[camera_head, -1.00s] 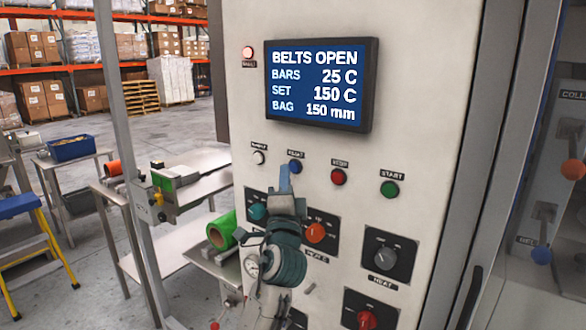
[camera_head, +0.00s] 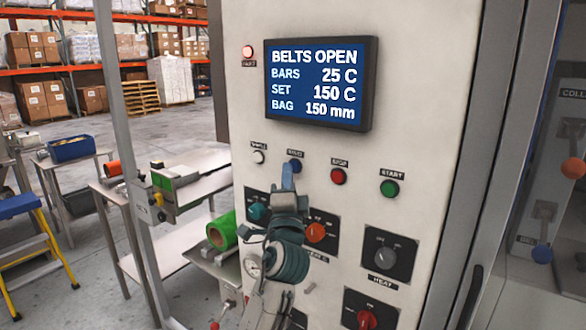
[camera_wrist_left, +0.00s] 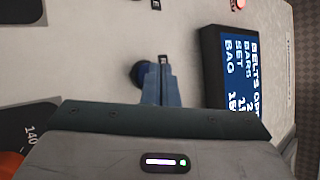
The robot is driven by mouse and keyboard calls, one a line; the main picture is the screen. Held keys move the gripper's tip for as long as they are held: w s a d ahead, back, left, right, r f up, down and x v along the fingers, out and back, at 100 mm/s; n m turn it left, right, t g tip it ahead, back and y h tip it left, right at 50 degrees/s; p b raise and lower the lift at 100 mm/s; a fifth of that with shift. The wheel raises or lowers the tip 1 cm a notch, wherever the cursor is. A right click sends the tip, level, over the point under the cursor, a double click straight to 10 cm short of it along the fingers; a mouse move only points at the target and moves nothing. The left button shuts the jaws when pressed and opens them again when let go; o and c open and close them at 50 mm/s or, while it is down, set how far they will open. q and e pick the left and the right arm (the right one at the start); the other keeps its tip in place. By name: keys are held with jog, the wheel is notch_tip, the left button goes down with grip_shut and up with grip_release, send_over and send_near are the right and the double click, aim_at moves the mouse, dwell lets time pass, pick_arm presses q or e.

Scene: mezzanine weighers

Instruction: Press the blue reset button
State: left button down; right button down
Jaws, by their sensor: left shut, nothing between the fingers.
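The blue reset button (camera_head: 295,165) is on the pale panel below the screen, between a white button and a red one. My left gripper (camera_head: 287,172) is shut and empty, with its blue fingertips right in front of the button and overlapping its lower left side in the head view. In the left wrist view the shut fingers (camera_wrist_left: 160,75) point at the panel, and the dark blue button (camera_wrist_left: 138,74) shows just beside their tips. I cannot tell whether the tips touch it. My right gripper is not in view.
The panel also carries a white button (camera_head: 258,157), a red stop button (camera_head: 339,176), a green start button (camera_head: 390,188) and several knobs, such as the orange one (camera_head: 315,232). The screen (camera_head: 320,83) reads BELTS OPEN. A green roll (camera_head: 222,231) lies left of the panel.

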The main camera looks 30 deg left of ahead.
pick_arm(q)
jog(key=shift+w, duration=0.25)
dwell(0.4)
jog(key=shift+w, duration=0.15)
dwell(0.5)
jog(key=shift+s, duration=0.85)
jog(key=shift+s, duration=0.1)
jog(key=shift+s+a+p, duration=0.15)
jog(key=shift+s+p, duration=0.15)
jog(key=shift+s, duration=0.9)
jog(key=shift+s+a+p, duration=0.1)
jog(key=shift+s+p, duration=0.2)
jog(key=shift+s, duration=0.9)
